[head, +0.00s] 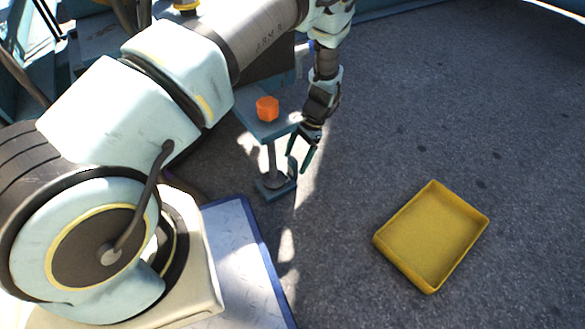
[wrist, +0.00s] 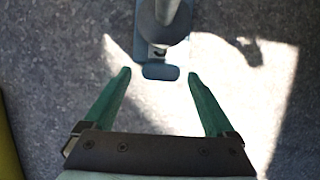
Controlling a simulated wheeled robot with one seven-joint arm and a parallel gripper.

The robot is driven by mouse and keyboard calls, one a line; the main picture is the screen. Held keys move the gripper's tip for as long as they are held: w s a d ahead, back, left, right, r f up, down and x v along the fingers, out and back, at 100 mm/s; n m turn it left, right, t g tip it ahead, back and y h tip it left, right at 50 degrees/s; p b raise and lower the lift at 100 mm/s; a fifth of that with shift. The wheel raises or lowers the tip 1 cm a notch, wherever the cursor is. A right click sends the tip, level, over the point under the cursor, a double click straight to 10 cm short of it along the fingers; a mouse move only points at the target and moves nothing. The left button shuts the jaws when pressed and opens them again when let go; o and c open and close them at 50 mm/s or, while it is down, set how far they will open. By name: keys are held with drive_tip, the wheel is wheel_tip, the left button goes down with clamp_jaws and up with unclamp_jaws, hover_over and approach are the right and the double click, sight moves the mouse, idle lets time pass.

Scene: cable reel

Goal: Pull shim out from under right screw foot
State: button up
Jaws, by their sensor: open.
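The right screw foot (wrist: 164,30) is a grey post with a round dark pad, and in the head view its post (head: 271,158) stands under a blue arm. Beneath the pad lies a flat blue shim (head: 280,191). In the wrist view the shim's rounded tab (wrist: 160,72) sticks out toward me, with a small light-coloured patch between it and the pad. My gripper (head: 301,163) is low beside the foot, to its right in the head view. In the wrist view its green fingers (wrist: 160,76) are open, one on each side of the tab and apart from it.
An orange hexagonal block (head: 267,108) sits on the blue arm (head: 262,127) above the foot. An empty yellow tray (head: 382,246) lies on the grey floor at right. Open floor surrounds the tray. A strip of yellow shows at the wrist view's left edge.

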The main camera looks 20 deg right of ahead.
drive_tip(key=shift+b+x, duration=1.05)
drive_tip(key=shift+x, duration=0.55)
drive_tip(key=shift+a, duration=0.15)
clamp_jaws()
